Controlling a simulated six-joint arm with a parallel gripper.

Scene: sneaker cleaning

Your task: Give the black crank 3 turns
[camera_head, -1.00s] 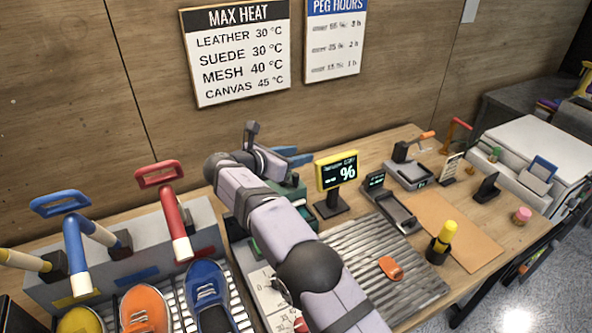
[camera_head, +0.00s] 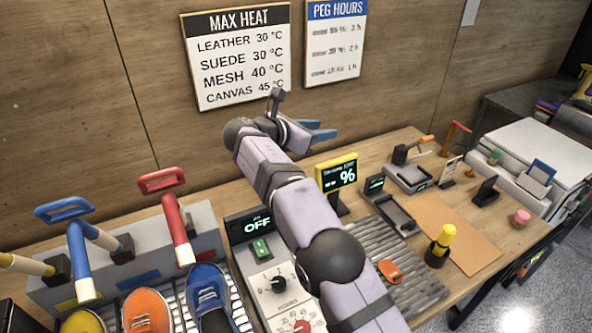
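I cannot make out a black crank for certain; my arm covers the middle of the bench. My gripper (camera_head: 319,130) is raised in front of the wall, above the back of the bench, with its blue fingers pointing right. The fingers show a small gap and nothing visible between them. The grey control box has a display reading OFF (camera_head: 256,225), a green switch (camera_head: 261,249), a black knob (camera_head: 278,285) and a red knob (camera_head: 302,326).
A yellow-framed percent display (camera_head: 337,173) stands right of my arm. An orange object (camera_head: 389,271) lies on the ribbed grey mat (camera_head: 425,288). A yellow-topped tool (camera_head: 441,242) stands in a black holder. Sneakers and the blue and red handles (camera_head: 161,180) are at left.

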